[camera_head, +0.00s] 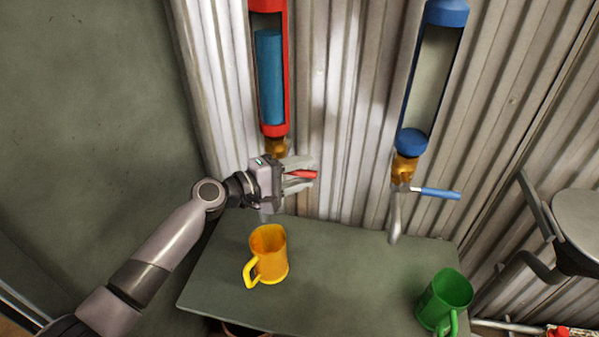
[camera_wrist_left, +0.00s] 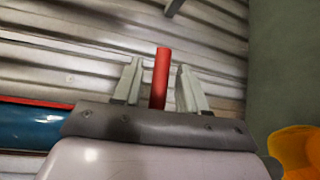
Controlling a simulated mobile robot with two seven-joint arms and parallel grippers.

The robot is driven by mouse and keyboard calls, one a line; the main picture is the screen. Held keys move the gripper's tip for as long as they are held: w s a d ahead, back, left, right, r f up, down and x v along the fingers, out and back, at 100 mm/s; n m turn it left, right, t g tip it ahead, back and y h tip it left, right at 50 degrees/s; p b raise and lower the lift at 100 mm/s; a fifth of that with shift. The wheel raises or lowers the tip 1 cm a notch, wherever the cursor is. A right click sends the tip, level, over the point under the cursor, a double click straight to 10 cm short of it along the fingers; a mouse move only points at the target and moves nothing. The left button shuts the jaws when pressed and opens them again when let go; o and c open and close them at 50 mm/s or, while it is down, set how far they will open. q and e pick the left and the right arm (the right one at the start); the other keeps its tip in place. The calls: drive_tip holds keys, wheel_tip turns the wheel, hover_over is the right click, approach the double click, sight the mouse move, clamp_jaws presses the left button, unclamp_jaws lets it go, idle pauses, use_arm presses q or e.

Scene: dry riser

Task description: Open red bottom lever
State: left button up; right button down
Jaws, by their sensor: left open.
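The red lever (camera_head: 303,174) sticks out to the right below the red-framed tube (camera_head: 283,75) on the corrugated wall. My left gripper (camera_head: 312,174) is open at the lever, with one finger on each side of it. In the left wrist view the red lever (camera_wrist_left: 160,78) stands between the two open fingers (camera_wrist_left: 158,88), with a gap visible on both sides. The lever's root and most of the valve are hidden behind the gripper. My right gripper is not in view.
A blue-framed tube (camera_head: 412,141) with a blue lever (camera_head: 436,193) and spout is to the right. A yellow mug (camera_head: 270,255) and a green mug (camera_head: 444,297) stand on the grey table (camera_head: 340,275) below. A round-topped metal object (camera_head: 580,220) is at the far right.

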use_arm(q)
clamp_jaws()
